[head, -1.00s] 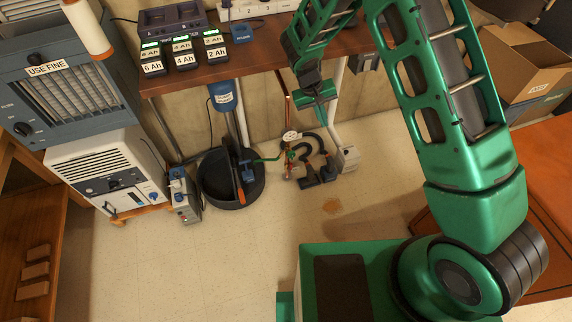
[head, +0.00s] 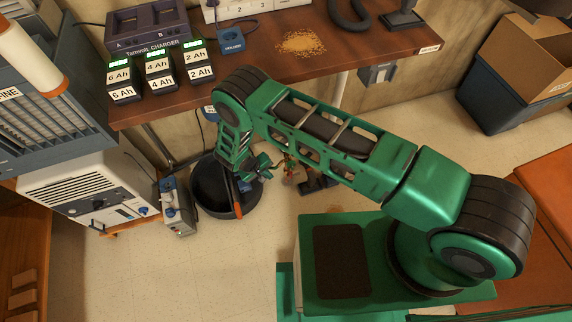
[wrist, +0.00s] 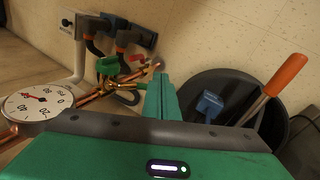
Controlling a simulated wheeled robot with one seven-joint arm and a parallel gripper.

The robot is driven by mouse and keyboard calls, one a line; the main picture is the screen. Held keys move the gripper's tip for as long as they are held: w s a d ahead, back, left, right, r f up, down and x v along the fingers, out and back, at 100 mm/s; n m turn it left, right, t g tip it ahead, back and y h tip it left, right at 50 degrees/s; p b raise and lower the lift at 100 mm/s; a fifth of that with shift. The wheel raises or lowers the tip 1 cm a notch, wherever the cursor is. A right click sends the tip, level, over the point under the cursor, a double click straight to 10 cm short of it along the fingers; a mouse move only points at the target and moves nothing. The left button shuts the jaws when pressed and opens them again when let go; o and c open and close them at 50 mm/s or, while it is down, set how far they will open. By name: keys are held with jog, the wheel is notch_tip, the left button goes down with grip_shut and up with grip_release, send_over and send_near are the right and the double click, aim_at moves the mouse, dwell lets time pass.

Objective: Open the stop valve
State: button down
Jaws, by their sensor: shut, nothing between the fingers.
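The copper pipework (wrist: 92,97) stands left of centre in the wrist view. It carries a green valve handle (wrist: 108,66) and a small red handle (wrist: 136,57); I cannot tell which belongs to the stop valve. A round white pressure gauge (wrist: 36,104) sits on the pipe at the left. My gripper (wrist: 161,92) is shut and empty, with its fingers just right of the pipework and apart from the green handle in the picture. In the head view my gripper (head: 262,170) is beside the black tub, and my arm hides most of the pipework.
A black tub (wrist: 232,85) holding an orange-handled tool (wrist: 285,75) and a blue-topped item (wrist: 209,104) stands to the right. A wall unit (wrist: 128,33) with black hoses is behind the pipes. The workbench (head: 370,45) overhangs this area.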

jog(key=w+d+f, duration=0.4)
jog(key=d+f, duration=0.3)
jog(key=f, duration=0.2)
jog(key=shift+f, duration=0.4)
jog(key=shift+w, duration=0.1)
